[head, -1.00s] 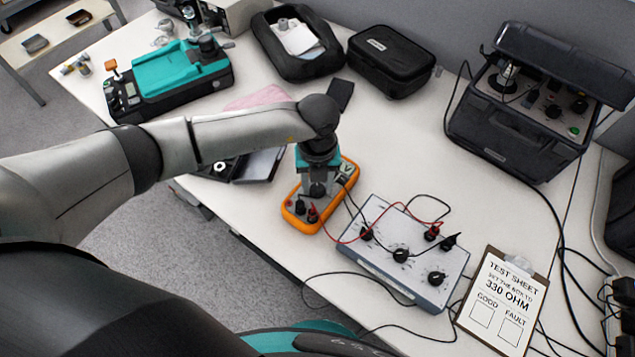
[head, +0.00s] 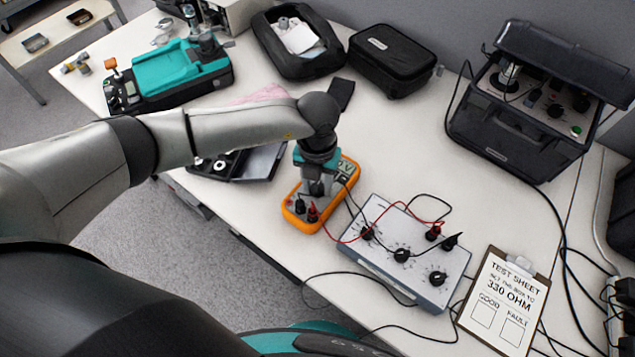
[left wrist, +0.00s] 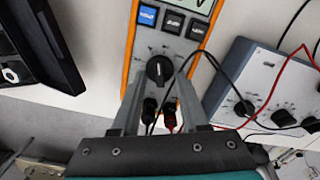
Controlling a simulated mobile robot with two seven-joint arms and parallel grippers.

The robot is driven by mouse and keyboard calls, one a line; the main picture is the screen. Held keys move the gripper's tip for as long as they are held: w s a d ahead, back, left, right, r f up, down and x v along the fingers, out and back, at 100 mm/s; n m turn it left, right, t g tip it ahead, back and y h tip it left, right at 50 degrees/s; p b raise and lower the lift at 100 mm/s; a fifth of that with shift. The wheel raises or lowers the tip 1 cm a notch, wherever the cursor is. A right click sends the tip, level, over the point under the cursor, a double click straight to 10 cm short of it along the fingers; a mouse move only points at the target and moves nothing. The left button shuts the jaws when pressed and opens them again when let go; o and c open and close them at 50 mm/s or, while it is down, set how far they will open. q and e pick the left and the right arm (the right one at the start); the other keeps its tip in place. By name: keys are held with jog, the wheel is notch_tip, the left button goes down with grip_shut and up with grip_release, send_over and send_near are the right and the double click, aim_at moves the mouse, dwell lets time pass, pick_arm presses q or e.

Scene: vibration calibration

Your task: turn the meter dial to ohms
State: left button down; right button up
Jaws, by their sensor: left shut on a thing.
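The orange meter (head: 347,182) lies on the white table, and it also shows in the left wrist view (left wrist: 128,62). Its black dial (left wrist: 159,71) sits below a row of buttons, with a light pointer mark on it. My left gripper (head: 317,190) reaches down over the meter. In the left wrist view its two fingers (left wrist: 160,82) are shut on the dial, one on each side. In the head view the gripper hides the dial. A black and a red plug stand in the meter's near end. My right gripper is not in view.
A grey resistance box (head: 375,255) with black knobs stands right of the meter, joined by red and black leads. A clipboard test sheet (head: 503,300) lies further right. An open black case (head: 262,162) is behind left. The table behind the meter is mostly clear.

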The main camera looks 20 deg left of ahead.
aim_at(317, 187)
pick_arm(q)
jog(key=shift+w+m+b, duration=0.1)
jog(key=shift+m+b, duration=0.25)
jog(key=shift+m, duration=1.55)
jog(key=shift+c, duration=2.1)
grip_release()
jog(key=shift+r, duration=0.1)
notch_tip(317, 187, up, 15)
jog(key=p, duration=0.2)
